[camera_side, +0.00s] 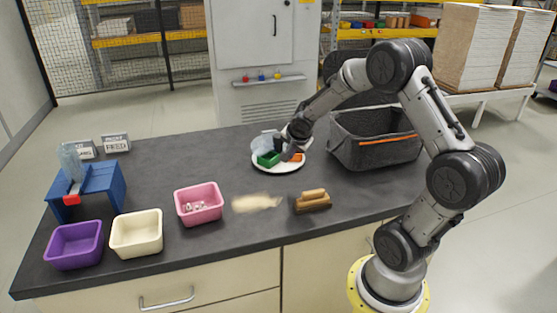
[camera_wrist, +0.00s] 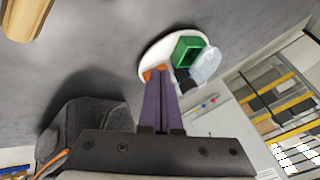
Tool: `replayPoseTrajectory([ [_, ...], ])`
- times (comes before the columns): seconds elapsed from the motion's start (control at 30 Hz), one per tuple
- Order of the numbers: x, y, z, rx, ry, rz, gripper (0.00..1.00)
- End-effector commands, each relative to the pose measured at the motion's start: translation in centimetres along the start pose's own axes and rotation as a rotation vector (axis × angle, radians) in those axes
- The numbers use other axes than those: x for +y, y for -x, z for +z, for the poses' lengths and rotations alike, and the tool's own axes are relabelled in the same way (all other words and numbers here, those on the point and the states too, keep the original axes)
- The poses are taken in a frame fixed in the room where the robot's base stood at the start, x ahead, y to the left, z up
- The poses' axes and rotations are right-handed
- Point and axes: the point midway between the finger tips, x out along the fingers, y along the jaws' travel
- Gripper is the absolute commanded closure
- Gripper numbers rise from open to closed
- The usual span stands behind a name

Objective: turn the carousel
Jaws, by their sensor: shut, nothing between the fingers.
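The carousel is a round white plate (camera_side: 279,170) on the dark worktop, towards the back; it also shows in the wrist view (camera_wrist: 152,52). On it are a green open box (camera_side: 267,158), also in the wrist view (camera_wrist: 187,50), a clear bag-like item (camera_side: 263,142) and an orange piece (camera_side: 297,157). My gripper (camera_side: 285,153) is at the plate, with its arm reaching in from the right. In the wrist view its purple fingers (camera_wrist: 160,74) are together and empty, with their tips by the orange piece. Whether they touch it or the plate I cannot tell.
A dark grey fabric bin (camera_side: 372,155) stands right of the plate. A wooden-handled brush (camera_side: 313,201) and a pale pile (camera_side: 256,203) lie in front. Pink (camera_side: 199,206), cream (camera_side: 137,234) and purple (camera_side: 75,246) bins and a blue stand (camera_side: 90,187) are on the left.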

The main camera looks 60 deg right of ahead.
Motion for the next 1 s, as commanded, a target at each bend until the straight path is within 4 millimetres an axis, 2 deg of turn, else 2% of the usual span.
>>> replayPoseTrajectory([
  [0.1,1.1,0.7,0.3,0.004,-0.001,0.000,1.00],
  [0.2,0.9,1.1,0.0,0.012,-0.005,-0.010,1.00],
  [0.3,0.9,0.6,-0.1,0.014,-0.007,-0.011,1.00],
  [0.47,0.9,-1.7,-0.1,0.012,-0.007,-0.008,1.00],
  [0.83,0.8,-9.1,-0.2,0.012,-0.008,-0.009,1.00],
  [1.0,-1.1,-9.8,-0.2,0.013,-0.007,-0.012,1.00],
])
